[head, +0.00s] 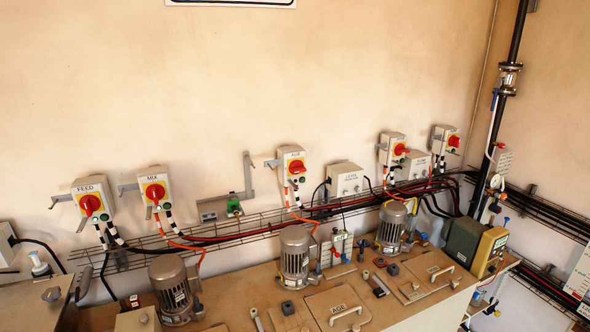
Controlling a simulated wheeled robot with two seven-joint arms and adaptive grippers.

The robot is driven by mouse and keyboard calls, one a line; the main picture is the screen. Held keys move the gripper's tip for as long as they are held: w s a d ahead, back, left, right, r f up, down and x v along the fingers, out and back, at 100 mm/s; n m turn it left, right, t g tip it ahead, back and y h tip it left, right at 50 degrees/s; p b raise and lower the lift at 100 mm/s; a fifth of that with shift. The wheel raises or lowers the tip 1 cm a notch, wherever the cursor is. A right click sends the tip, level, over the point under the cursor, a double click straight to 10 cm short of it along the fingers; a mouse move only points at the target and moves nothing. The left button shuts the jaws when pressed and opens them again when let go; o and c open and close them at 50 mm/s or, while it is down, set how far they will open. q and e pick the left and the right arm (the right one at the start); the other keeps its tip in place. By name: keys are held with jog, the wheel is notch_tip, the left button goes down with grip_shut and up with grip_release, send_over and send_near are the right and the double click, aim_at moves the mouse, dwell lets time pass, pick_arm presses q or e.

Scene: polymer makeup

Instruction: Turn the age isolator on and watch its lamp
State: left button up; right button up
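Several grey isolator boxes with red rotary handles on yellow plates hang on the far wall. The middle one, the age isolator (283,152), has a small label that seems to read AGE. Its red handle (297,167) faces me, and a small green spot, perhaps its lamp (301,180), sits below. I cannot tell whether it is lit. A hatch labelled AGE (338,308) lies on the bench top below. Neither of my grippers is in view.
The FEED isolator (88,188) and MIX isolator (153,175) hang to the left, two more to the right. A wire cable tray (250,225) runs below them. Motors, including one below the age isolator (294,258), stand on the bench (240,292). A dark pipe (515,40) rises at right.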

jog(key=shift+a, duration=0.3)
